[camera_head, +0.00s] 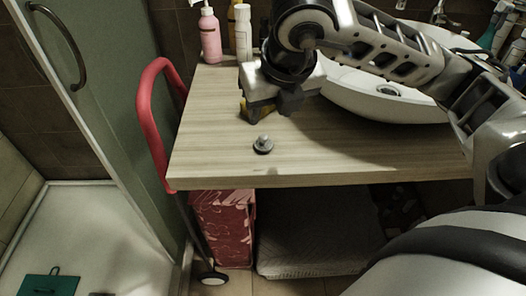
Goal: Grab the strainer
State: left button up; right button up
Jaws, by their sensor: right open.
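The strainer (263,145) is a small dark round disc with a grey knob on top. It lies upright on the wooden counter (340,158), near the front edge and left of the middle. My right gripper (269,112) is over the counter, just behind the strainer in the picture, with its dark fingers apart. It is not touching the strainer, and its exact height above the counter is hard to tell. My left gripper is not in view.
A white basin (375,100) stands on the counter behind my right arm. A pink bottle (209,36) and a pale bottle (243,32) stand at the back left. A yellow item (243,107) is partly hidden by the gripper. A red rail (148,115) borders the counter's left side.

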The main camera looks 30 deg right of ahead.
jog(key=b, duration=0.2)
send_over(264, 137)
jog(key=s, duration=0.2)
jog(key=f, duration=0.4)
jog(key=shift+s+a, duration=0.2)
jog(key=shift+a, duration=0.15)
jog(key=b+x, duration=0.1)
jog(key=x, duration=0.4)
jog(key=shift+f+b, duration=0.2)
jog(key=shift+b, duration=0.2)
jog(key=shift+r, duration=0.1)
grip_shut()
